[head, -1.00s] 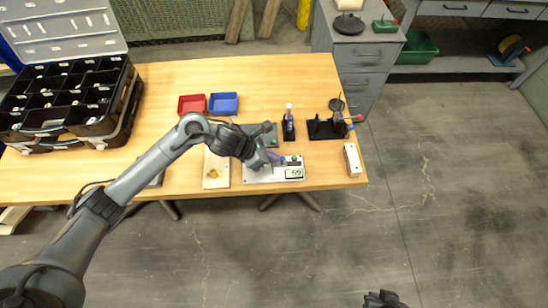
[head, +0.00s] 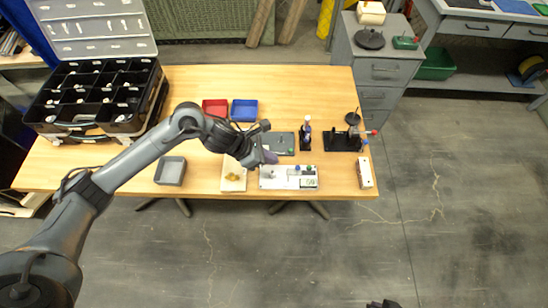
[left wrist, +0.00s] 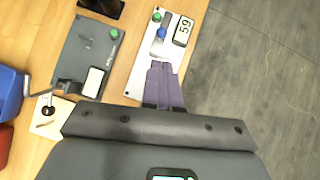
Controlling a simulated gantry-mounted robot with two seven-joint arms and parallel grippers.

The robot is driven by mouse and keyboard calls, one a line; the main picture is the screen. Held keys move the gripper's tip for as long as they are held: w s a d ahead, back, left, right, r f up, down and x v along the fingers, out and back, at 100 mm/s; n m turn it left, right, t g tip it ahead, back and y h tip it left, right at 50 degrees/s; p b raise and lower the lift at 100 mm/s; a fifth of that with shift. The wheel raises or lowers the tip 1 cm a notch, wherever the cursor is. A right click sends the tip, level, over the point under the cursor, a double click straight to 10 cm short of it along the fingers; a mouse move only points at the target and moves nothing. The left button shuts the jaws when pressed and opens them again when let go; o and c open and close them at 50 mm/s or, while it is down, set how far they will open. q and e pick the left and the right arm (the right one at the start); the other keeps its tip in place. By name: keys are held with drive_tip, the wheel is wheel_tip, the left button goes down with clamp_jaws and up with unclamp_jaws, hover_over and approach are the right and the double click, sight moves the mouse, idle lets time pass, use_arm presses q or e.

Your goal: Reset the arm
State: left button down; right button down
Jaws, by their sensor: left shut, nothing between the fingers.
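My left arm reaches in from the left in the head view. Its gripper (head: 269,157) is above the table, at the upper left edge of a white device with a digital display (head: 288,184). In the left wrist view, the gripper's purple fingers (left wrist: 163,84) are shut together with nothing between them, overlapping the white device (left wrist: 146,62). The device has a green button (left wrist: 157,16), a blue button (left wrist: 161,33) and a display reading 59 (left wrist: 184,29). Only a dark tip, apparently of my right gripper (head: 383,304), shows at the bottom edge; its jaws cannot be made out.
The floor in front is clear.

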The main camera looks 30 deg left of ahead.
use_arm(q)
drive_tip(key=shift+s+a+r, duration=0.15)
drive_tip(key=shift+a+r, duration=0.1)
drive_tip(key=shift+r, duration=0.05)
